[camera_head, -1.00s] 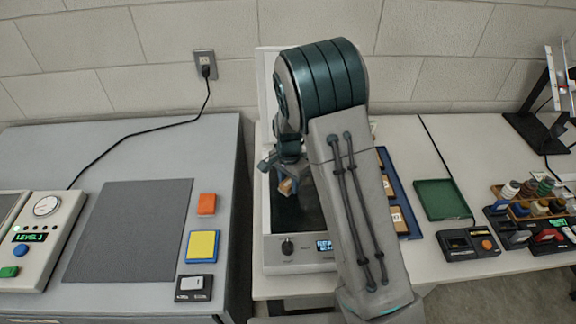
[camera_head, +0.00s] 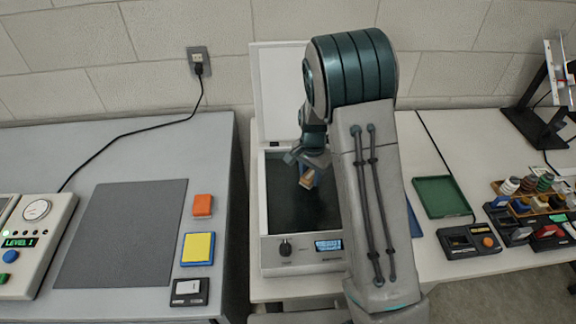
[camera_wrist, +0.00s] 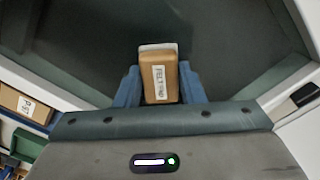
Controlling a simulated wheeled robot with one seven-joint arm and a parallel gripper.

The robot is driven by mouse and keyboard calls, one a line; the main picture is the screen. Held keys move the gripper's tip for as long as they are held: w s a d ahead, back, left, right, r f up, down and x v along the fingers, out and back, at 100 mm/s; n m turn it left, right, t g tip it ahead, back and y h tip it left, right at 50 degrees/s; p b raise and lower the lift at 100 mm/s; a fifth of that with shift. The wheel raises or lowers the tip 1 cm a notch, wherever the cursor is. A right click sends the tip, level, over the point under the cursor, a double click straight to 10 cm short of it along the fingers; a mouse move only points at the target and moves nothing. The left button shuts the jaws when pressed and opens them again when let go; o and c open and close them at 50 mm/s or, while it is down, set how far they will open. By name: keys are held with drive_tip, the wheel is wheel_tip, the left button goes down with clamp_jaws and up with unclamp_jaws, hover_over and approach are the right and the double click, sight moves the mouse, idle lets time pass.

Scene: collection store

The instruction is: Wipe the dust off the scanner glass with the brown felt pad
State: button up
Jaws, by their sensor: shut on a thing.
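The scanner (camera_head: 266,258) stands on the right-hand table with its white lid (camera_head: 276,85) raised against the wall. Its dark glass (camera_head: 285,215) is framed by a pale rim. My gripper (camera_head: 308,180) is over the glass, shut on the brown felt pad (camera_wrist: 159,80). In the wrist view the pad sits between the two blue fingers, with a white label reading "FELT PAD" and a pale edge at its far end. I cannot tell whether the pad touches the glass. The glass looks dark and slightly mottled; distinct dust is hard to make out. My arm hides the scanner's right side.
A green tray (camera_head: 440,197) and a small dark device (camera_head: 468,241) lie right of my arm. A rack of bottles (camera_head: 535,200) stands farther right. On the left table are a grey mat (camera_head: 125,235), a yellow pad (camera_head: 198,247) and an orange block (camera_head: 202,205).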

drive_tip(key=shift+d, duration=0.5)
drive_tip(key=shift+a+r+p, duration=0.1)
drive_tip(key=shift+r+p, duration=2.5)
drive_tip(key=shift+r, duration=1.5)
